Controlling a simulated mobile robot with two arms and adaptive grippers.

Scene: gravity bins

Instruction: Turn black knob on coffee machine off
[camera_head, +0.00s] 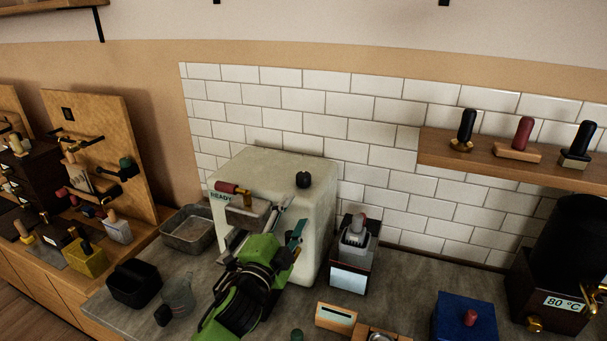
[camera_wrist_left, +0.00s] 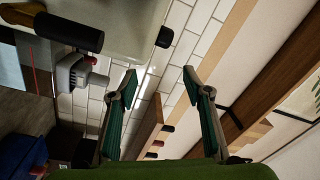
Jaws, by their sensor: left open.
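The coffee machine (camera_head: 270,171) is a cream box with a "READY" label on its front, standing on the counter against the tiles. The black knob (camera_head: 303,180) sits upright on its top. In the left wrist view the black knob (camera_wrist_left: 164,37) sticks out from the machine's pale edge (camera_wrist_left: 132,28), beyond the fingertips. My left gripper (camera_head: 291,216) is in front of the machine, hiding part of its front. In the wrist view the left gripper (camera_wrist_left: 160,80) has its two fingers spread with nothing between them. It is apart from the knob. My right gripper is not in view.
A red-handled part (camera_head: 230,188) juts from the machine's front. A grey grinder-like device (camera_head: 350,262) stands right of it. A metal tray (camera_head: 188,232) and black container (camera_head: 133,284) are left. A shelf (camera_head: 500,161) holds tampers. A blue box (camera_head: 463,318) stands right.

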